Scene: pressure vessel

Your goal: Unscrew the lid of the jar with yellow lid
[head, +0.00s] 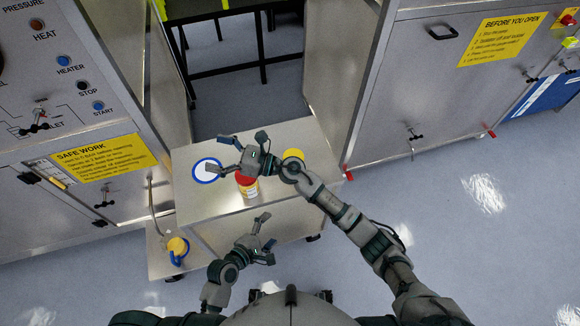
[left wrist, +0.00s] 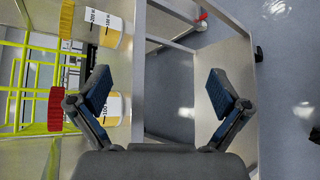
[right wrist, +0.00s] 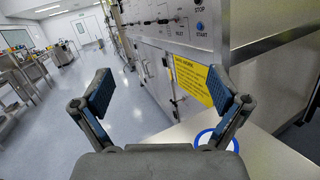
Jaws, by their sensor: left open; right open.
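The jar with the yellow lid (head: 293,154) stands on the metal bench, partly covered by my right arm in the head view. Its yellow lid (left wrist: 67,18) and labelled body show at the upper left of the left wrist view. My left gripper (head: 265,238) is open and empty, at the bench's near side, below and left of this jar in the head view. My right gripper (head: 228,152) is open and empty, left of the yellow lid, near a blue-rimmed white disc (head: 206,170). Its fingers touch nothing in the right wrist view.
A jar with a red lid (head: 246,180) stands close to my right gripper and also shows in the left wrist view (left wrist: 56,108). The steel bench (head: 190,205) sits between two cabinets. A yellow-and-blue item (head: 177,247) lies on a low shelf at left.

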